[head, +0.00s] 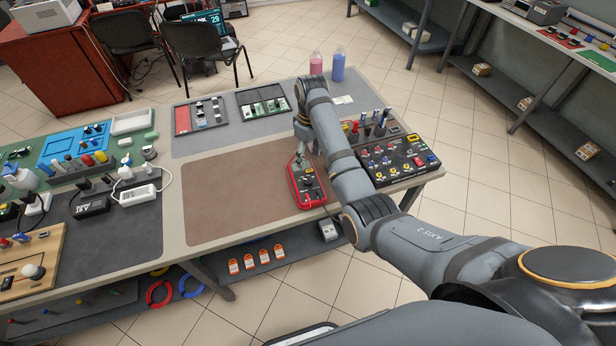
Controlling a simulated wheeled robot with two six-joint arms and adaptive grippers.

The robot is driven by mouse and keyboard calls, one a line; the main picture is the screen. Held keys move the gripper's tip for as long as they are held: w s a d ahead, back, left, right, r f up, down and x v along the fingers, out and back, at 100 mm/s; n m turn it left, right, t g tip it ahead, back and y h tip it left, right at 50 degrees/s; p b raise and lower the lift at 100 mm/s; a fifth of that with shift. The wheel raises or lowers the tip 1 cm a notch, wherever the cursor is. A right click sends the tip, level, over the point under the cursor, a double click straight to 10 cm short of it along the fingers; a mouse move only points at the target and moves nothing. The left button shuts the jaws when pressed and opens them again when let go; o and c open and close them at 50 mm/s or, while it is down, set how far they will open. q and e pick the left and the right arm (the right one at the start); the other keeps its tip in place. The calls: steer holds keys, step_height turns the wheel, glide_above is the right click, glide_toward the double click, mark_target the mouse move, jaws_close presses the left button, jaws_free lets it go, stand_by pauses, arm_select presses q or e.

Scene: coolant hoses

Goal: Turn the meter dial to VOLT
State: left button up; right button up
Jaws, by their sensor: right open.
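The red meter (306,187) lies on the table at the right edge of the brown mat, with a dark face and a dial on it. My right arm reaches in from the lower right, and its gripper (301,160) points down over the far end of the meter. The gripper is open. It is small in the view, and I cannot tell whether its fingertips touch the dial. The dial's setting is too small to read. My left gripper is not in view.
A black panel (399,160) with several coloured knobs and sockets stands right of my arm. The brown mat (235,195) left of the meter is clear. Pink (316,64) and blue (338,66) bottles stand at the far edge. Tools and chargers crowd the table's left part.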

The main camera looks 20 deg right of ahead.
mark_target(308, 180)
steer(key=f, duration=0.5)
steer(key=f+p, duration=0.1)
steer(key=f, duration=0.4)
steer(key=shift+s+a+f, duration=0.1)
steer(key=shift+s+f, duration=0.1)
steer(key=shift+f, duration=0.05)
steer(key=shift+c, duration=0.2)
steer(key=c, duration=1.1)
